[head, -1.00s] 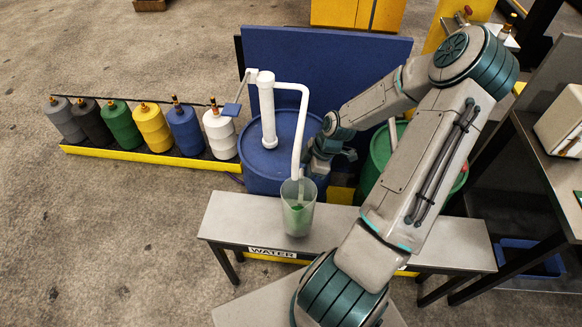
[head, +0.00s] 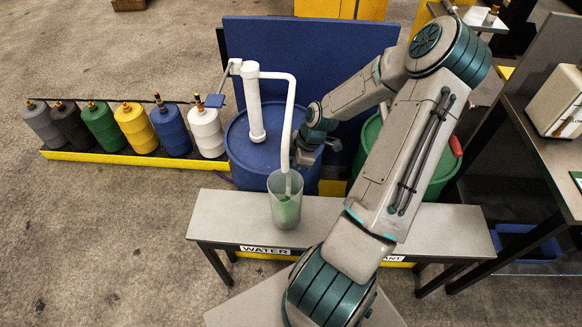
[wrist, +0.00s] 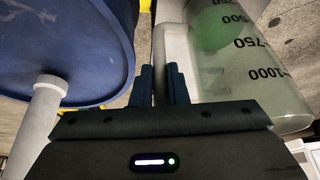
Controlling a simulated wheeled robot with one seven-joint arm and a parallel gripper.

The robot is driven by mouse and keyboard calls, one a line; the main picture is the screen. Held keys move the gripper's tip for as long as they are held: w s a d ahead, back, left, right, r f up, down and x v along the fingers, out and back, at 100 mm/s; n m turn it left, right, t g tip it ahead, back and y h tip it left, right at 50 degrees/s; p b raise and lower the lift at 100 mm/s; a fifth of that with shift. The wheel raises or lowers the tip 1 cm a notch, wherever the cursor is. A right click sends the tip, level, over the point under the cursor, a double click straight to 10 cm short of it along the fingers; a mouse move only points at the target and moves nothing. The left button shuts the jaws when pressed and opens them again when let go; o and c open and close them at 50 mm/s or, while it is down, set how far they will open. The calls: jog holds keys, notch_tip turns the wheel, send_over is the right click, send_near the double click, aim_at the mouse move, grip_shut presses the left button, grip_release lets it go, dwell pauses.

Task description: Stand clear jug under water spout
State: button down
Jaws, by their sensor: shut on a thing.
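The clear jug (head: 285,208) appears upright on the grey bench (head: 335,213), behind the WATER label (head: 265,250). A green patch shows low in it. The white spout pipe (head: 289,118) comes down over the jug, and its lower end overlaps the jug's mouth in the head view. My gripper (head: 301,157) is at the jug's far upper side. In the wrist view my gripper (wrist: 160,82) is shut on a pale part beside the jug, seemingly its handle. The jug's marked wall (wrist: 245,60) lies right of the fingers. The exact contact is partly hidden.
A blue drum (head: 250,150) with a white pump stands behind the jug. A green drum (head: 437,175) is partly hidden by my arm. Several coloured bottles (head: 137,126) stand in a yellow-edged tray at left. A dark table (head: 540,160) is at right.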

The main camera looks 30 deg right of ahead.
jog(key=c, duration=1.4)
grip_release()
jog(key=shift+f, duration=0.1)
jog(key=shift+c, duration=0.2)
jog(key=p+v, duration=0.1)
jog(key=v, duration=1.1)
jog(key=shift+a, duration=0.1)
